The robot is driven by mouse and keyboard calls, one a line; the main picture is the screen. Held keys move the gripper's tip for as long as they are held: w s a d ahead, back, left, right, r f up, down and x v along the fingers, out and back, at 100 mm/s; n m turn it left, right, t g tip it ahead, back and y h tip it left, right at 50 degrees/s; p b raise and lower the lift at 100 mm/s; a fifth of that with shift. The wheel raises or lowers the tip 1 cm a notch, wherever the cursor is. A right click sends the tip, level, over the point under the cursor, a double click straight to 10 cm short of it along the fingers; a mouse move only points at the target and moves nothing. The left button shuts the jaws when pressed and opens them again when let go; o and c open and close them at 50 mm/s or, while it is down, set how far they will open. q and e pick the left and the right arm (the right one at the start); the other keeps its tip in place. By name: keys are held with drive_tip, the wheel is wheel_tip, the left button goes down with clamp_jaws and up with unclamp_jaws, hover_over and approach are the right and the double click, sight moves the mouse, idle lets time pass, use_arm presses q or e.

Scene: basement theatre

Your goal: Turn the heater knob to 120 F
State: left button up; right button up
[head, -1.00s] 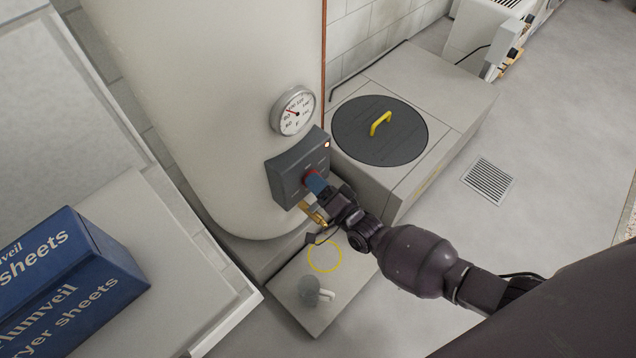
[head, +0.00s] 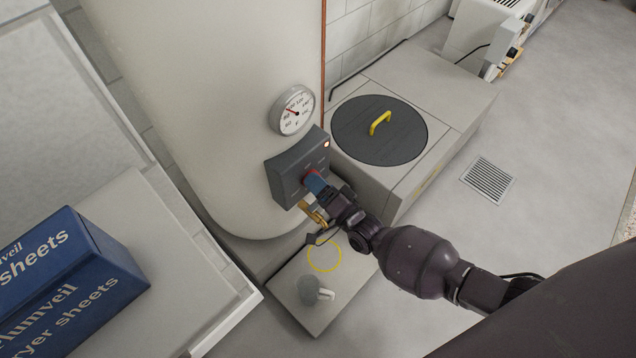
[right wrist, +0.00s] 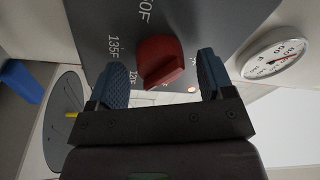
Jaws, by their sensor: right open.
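The red heater knob (right wrist: 158,58) sits on the dark grey control box (head: 289,175) on the front of the cream tank. In the right wrist view it lies between the two blue fingers of my right gripper (right wrist: 164,80), with visible gaps on both sides. The gripper is open. In the head view my right gripper (head: 315,184) is at the knob and largely hides it. A 135F label (right wrist: 114,48) and a partly hidden label starting with 12 (right wrist: 133,78) show beside the knob. I cannot tell the exact setting. My left gripper is not in view.
A round gauge (head: 292,110) is above the box, and a small lit lamp (head: 326,144) is at its corner. A brass valve (head: 312,214) is just below. A mug (head: 309,291) stands on the low slab. A lidded pit box (head: 440,90) is to the right.

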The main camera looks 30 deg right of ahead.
use_arm(q)
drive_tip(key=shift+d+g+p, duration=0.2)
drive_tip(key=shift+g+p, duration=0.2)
drive_tip(key=shift+p, duration=0.35)
use_arm(e)
drive_tip(key=v, duration=1)
drive_tip(key=shift+s, duration=0.25)
drive_tip(key=shift+d+f, duration=0.1)
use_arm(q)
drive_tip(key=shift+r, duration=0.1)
